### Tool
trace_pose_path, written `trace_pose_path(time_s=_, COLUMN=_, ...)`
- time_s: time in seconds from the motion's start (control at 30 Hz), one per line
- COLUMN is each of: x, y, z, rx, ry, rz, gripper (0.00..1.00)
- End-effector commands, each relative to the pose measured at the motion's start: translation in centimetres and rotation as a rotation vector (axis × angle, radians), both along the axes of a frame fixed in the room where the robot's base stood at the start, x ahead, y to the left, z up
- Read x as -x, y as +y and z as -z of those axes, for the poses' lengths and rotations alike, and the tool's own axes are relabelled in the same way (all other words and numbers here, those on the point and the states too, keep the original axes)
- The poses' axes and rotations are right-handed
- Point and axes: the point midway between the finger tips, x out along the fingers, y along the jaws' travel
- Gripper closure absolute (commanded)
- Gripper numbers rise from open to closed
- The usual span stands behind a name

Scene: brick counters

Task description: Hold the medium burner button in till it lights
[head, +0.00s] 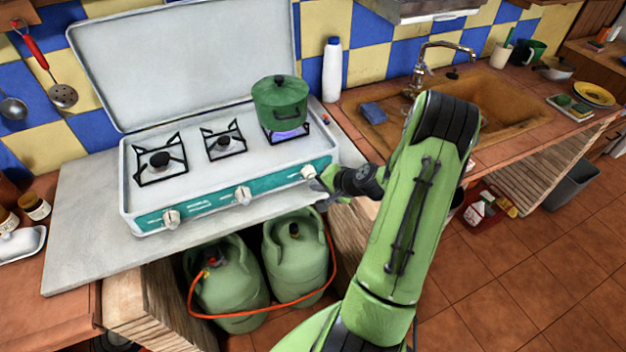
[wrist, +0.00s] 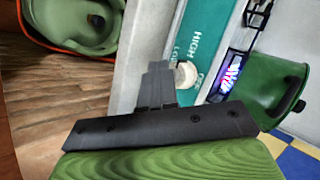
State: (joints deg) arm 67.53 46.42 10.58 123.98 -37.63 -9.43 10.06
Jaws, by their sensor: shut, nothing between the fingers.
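The white stove has a teal front panel (head: 240,198) with three white knobs. My gripper (head: 320,184) is shut and empty at the right-hand knob (head: 308,172). In the wrist view the dark fingers (wrist: 159,76) overlap the edge of that knob (wrist: 187,75); I cannot tell whether they press it. A blue-violet glow (head: 287,134) shows at the right burner under the green pot (head: 281,103), and also in the wrist view (wrist: 233,70). The middle burner (head: 224,141) and left burner (head: 160,160) show no flame. No knob label shows which is medium.
Two green gas cylinders (head: 297,258) with an orange hose stand under the counter. A white bottle (head: 332,70) stands behind the stove's right side. The sink (head: 480,100) and a blue sponge (head: 373,112) are to the right. The open stove lid (head: 190,60) stands behind.

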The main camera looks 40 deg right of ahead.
Motion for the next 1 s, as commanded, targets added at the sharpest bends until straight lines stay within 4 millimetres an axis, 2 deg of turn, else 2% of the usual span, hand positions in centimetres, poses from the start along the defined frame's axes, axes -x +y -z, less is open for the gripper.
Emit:
trace_pose_path(time_s=0.53, x=0.0, y=0.0, z=0.0, rx=0.0, ry=-0.001, rz=0.001, gripper=1.0)
trace_pose_path(time_s=0.8, x=1.4, y=0.4, z=0.1, rx=0.0, ry=0.001, rz=0.002, gripper=1.0)
trace_pose_path(time_s=1.0, x=1.6, y=0.5, z=0.0, rx=0.0, ry=0.0, rz=0.0, gripper=1.0)
